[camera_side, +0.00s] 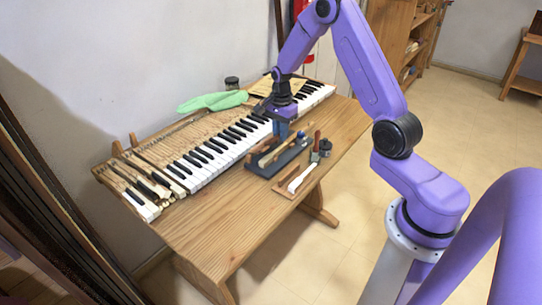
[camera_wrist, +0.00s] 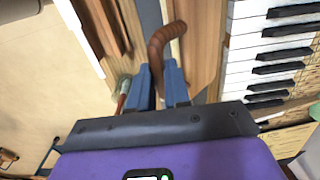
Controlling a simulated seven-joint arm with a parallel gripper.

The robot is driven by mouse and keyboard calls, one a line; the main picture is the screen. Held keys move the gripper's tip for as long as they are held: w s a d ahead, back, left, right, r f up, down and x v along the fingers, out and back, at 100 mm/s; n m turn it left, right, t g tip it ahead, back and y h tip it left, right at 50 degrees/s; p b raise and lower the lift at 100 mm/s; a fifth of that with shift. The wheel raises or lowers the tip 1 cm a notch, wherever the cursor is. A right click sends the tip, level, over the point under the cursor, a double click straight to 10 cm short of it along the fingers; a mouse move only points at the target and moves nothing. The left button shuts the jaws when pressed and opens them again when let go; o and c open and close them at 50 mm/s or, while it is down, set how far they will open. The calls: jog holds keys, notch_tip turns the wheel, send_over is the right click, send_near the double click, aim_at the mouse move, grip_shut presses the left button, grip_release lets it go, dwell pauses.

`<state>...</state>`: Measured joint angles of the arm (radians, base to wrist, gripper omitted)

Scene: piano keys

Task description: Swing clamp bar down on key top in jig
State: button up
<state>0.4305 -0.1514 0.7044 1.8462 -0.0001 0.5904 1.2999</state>
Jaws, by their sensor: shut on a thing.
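The jig (camera_side: 262,169) is a dark grey base on the wooden table, in front of the keyboard, with a light wooden bar lying along it. My gripper (camera_side: 283,136) is low over its far end. In the wrist view, the blue fingers of my gripper (camera_wrist: 160,88) are closed about the lower end of a brown, curved bar (camera_wrist: 163,36), which looks like the clamp bar. The bar arches up and over the grey and wooden strips of the jig. The fingers hide its gripped end. I cannot make out the key top under the bar.
The piano keyboard (camera_side: 222,147) runs along the table behind the jig, with several loose keys at its left end. A small wooden tray with a white-ended tool (camera_side: 298,182) lies right of the jig. A green cloth (camera_side: 213,101) lies behind. The table's front left (camera_side: 215,225) is clear.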

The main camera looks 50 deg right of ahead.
aim_at(274, 154)
jog(key=shift+s+f, duration=0.15)
jog(key=shift+s, duration=0.1)
jog(key=shift+s+f, duration=0.65)
jog(key=shift+f, duration=0.15)
jog(key=shift+s+f, duration=0.1)
jog(key=shift+f, duration=0.2)
jog(key=shift+s+f, duration=0.45)
jog(key=shift+f, duration=0.35)
jog(key=shift+s+f, duration=0.15)
jog(key=shift+f, duration=0.35)
jog(key=shift+s+f, duration=0.15)
jog(key=shift+f, duration=0.35)
